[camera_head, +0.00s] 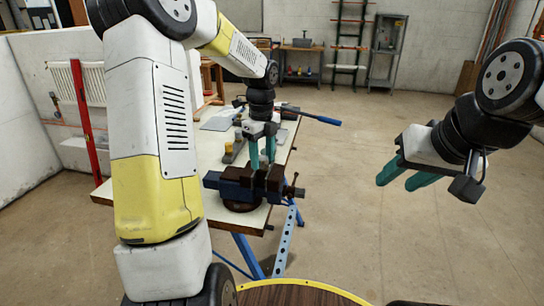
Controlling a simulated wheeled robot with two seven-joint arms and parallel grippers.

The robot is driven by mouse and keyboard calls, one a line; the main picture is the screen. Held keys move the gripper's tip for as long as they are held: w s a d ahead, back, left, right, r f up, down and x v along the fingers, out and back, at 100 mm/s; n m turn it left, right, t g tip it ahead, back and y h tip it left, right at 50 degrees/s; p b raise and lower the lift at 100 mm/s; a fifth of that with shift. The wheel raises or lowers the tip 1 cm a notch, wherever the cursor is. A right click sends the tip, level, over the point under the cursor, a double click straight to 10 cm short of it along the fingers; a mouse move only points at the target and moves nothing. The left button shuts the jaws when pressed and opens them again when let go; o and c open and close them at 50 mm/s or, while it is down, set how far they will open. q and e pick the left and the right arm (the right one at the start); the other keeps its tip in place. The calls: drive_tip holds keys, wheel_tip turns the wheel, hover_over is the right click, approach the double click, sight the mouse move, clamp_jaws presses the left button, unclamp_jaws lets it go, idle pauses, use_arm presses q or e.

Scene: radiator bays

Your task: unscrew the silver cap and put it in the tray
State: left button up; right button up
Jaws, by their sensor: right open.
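My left gripper (262,161) points straight down with its teal fingers just above the jaws of a blue and dark vise (238,187). A gap shows between these fingers, but I cannot tell whether they are around anything. I cannot make out the silver cap; the fingers and vise jaws may hide it. My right gripper (402,181) is open and empty, out over the floor at the right. A flat grey piece (218,121) lies on the workbench behind the vise; I cannot tell whether it is the tray.
The pale workbench (282,150) has blue legs. A blue-handled tool (320,119) sticks out past its right edge. A small yellow item (229,147) is behind the vise. A radiator (92,84) and red level (82,122) stand at the left wall. The floor at right is clear.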

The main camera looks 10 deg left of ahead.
use_arm(q)
clamp_jaws()
drive_tip(key=n, duration=0.7)
drive_tip(key=shift+n, duration=0.4)
drive_tip(key=n, duration=2.3)
